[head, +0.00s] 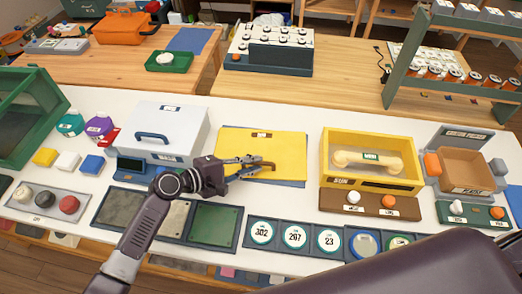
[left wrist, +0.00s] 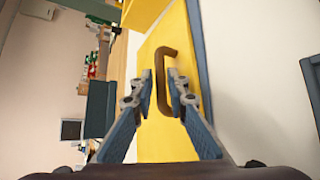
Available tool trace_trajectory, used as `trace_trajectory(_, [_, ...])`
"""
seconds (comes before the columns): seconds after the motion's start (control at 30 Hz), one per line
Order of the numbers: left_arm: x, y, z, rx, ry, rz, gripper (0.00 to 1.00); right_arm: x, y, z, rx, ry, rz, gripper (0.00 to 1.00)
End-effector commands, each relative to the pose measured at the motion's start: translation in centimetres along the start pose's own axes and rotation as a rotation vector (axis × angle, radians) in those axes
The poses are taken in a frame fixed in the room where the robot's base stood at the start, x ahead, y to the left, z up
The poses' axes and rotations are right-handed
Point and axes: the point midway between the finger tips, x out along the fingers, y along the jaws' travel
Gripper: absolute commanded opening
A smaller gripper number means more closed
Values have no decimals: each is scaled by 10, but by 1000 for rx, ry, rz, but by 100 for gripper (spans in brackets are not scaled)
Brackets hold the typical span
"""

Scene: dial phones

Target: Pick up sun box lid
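The sun box lid (head: 290,142) is a flat yellow panel with a brown handle (head: 262,165), lying on a blue mat at mid-table. The yellow sun box (head: 334,140), marked SUN, stands open to its right with a pale handset inside. My left gripper (head: 250,167) is at the lid's handle. In the left wrist view, its fingertips (left wrist: 164,78) are apart, with the brown handle (left wrist: 160,85) between them and the yellow lid (left wrist: 175,143) behind. Contact with the handle cannot be told. My right gripper is out of view.
A white box (head: 183,130) with a blue handle stands left of the lid. Round number tiles (head: 295,237) and a green pad (head: 214,225) lie in front. A brown box (head: 467,168) is at the right. My dark arm link covers the lower right.

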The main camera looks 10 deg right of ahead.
Motion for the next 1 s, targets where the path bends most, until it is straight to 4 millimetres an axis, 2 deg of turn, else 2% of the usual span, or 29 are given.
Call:
trace_trajectory(0.1, [8, -1, 0, -1, 0, -1, 14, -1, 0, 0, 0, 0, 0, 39])
trace_trajectory(0.33, [10, -2, 0, 0, 0, -2, 14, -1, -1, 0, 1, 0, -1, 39])
trace_trajectory(0.5, [9, -2, 0, 0, 0, -2, 0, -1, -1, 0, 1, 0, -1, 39])
trace_trajectory(1.0, [8, 2, 1, 2, -1, 2, 0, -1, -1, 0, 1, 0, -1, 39])
